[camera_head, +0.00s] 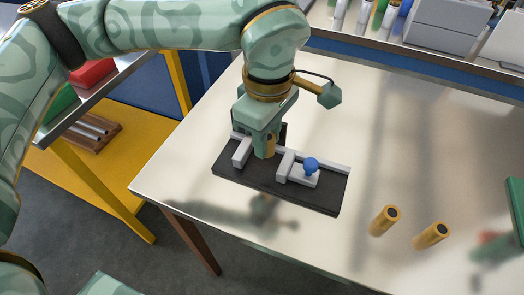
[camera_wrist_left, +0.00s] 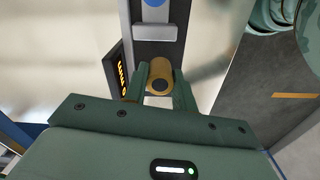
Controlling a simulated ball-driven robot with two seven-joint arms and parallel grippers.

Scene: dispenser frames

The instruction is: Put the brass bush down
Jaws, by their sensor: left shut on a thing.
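My left gripper (camera_head: 262,146) points down over a dark fixture plate (camera_head: 231,178) on the pale table. It is shut on a brass bush (camera_head: 270,146), which shows between the two fingers in the left wrist view (camera_wrist_left: 160,70). The bush is upright, in the gap between a light block (camera_head: 242,152) on the left and another light block (camera_head: 285,165) on the right. The fingers partly hide it, and I cannot tell whether it touches the plate. A blue knob (camera_head: 311,165) sits on the fixture's right part.
A small display with orange marks (camera_wrist_left: 122,69) is beside the fixture in the wrist view. The table between fixture and back rail is clear.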

